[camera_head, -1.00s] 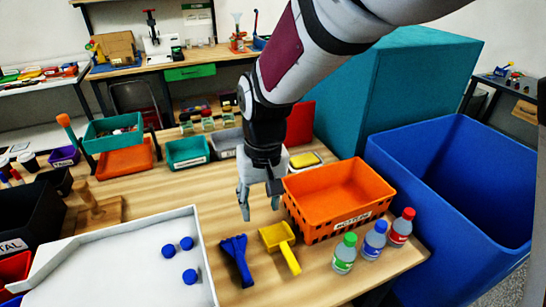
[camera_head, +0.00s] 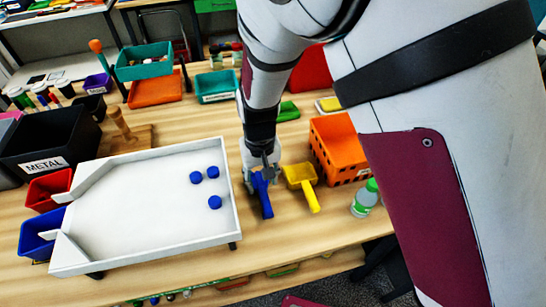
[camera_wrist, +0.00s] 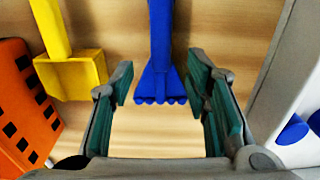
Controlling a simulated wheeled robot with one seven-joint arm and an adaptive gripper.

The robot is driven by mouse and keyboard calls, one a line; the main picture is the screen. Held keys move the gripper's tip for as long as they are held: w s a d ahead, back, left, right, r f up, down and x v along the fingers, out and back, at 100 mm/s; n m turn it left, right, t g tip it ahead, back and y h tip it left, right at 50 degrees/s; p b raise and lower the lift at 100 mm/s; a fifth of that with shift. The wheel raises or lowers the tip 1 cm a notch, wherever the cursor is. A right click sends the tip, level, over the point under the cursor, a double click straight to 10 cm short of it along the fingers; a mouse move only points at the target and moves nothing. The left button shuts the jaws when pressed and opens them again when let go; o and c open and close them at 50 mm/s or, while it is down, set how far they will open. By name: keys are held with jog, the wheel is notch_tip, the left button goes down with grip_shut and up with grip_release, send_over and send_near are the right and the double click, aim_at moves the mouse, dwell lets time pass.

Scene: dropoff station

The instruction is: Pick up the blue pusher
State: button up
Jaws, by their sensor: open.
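The blue pusher (camera_head: 263,196) lies on the wooden table, between the white tray and the yellow scoop. In the wrist view the blue pusher (camera_wrist: 160,75) has its wide ribbed end between the fingertips and its handle pointing away, up the picture. My gripper (camera_wrist: 160,88) is open, with one green-padded finger on each side of the pusher's wide end. In the head view my gripper (camera_head: 260,172) is over the pusher's far end and partly hides it. I cannot tell whether the fingers touch the pusher.
A yellow scoop (camera_head: 300,177) lies close to the right of the pusher, with an orange crate (camera_head: 338,150) beyond it. A green-capped bottle (camera_head: 365,198) stands near the front edge. Bare table lies in front of the pusher.

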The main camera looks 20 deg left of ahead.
aim_at(262, 188)
jog(key=shift+w+a+f+p, duration=0.15)
jog(key=shift+f+p, duration=0.2)
jog(key=shift+f, duration=2.25)
grip_shut()
